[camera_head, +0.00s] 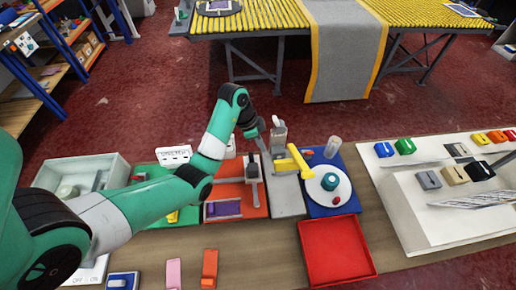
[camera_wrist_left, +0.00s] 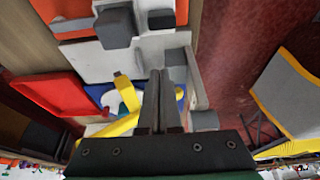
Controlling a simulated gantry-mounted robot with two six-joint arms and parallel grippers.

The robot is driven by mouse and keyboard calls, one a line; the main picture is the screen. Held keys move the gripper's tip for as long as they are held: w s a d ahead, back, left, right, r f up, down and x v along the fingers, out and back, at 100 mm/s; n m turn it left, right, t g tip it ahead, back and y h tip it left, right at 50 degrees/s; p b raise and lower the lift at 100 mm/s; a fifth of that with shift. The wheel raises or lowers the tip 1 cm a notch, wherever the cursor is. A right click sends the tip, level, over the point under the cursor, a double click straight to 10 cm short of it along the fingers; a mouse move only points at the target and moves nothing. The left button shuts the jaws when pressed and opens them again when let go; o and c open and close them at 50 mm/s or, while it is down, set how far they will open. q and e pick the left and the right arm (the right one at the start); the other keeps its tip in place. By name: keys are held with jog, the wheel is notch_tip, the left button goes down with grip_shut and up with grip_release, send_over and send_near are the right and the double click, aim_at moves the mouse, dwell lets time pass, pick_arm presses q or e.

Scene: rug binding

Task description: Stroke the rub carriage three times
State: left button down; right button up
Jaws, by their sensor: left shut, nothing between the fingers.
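What looks like the rub carriage, a grey block with a bar (camera_head: 252,172), sits on an orange base (camera_head: 228,190). A grey knob on a grey piece, probably the same part, shows at the top of the wrist view (camera_wrist_left: 116,27). My left gripper (camera_head: 263,146) is above the stations, near the boundary between the orange base and the grey plate (camera_head: 285,200). Its two fingers are together and empty in the wrist view (camera_wrist_left: 159,80), apart from the knob. A yellow lever (camera_head: 291,163) is right of it. My right gripper is out of view.
A purple pad (camera_head: 223,208) lies on the orange base. A blue mat (camera_head: 340,206) with a white disc stands to the right, and an empty red tray (camera_head: 335,250) in front. A grey bin (camera_head: 112,163) is at the left, a white stand (camera_head: 430,215) at the right.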

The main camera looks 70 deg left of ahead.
aim_at(256, 161)
pick_arm(q)
jog(key=b+x, duration=0.3)
jog(key=x, duration=0.3)
jog(key=shift+f, duration=0.2)
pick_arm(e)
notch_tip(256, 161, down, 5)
pick_arm(q)
jog(key=p+v, duration=0.1)
jog(key=p, duration=0.2)
jog(key=shift+s+r, duration=0.1)
jog(key=shift+r, duration=0.2)
jog(key=s+p, duration=0.1)
jog(key=p, duration=0.2)
jog(key=s+p, duration=0.1)
jog(key=p, duration=0.2)
jog(key=shift+s+a+f, duration=0.2)
jog(key=shift+s+a, duration=0.1)
jog(key=shift+a, duration=0.1)
jog(key=shift+s+f+p, duration=0.25)
jog(key=shift+s+p, duration=0.05)
jog(key=shift+p, duration=0.35)
jog(key=shift+a+f, duration=0.1)
jog(key=shift+f, duration=0.05)
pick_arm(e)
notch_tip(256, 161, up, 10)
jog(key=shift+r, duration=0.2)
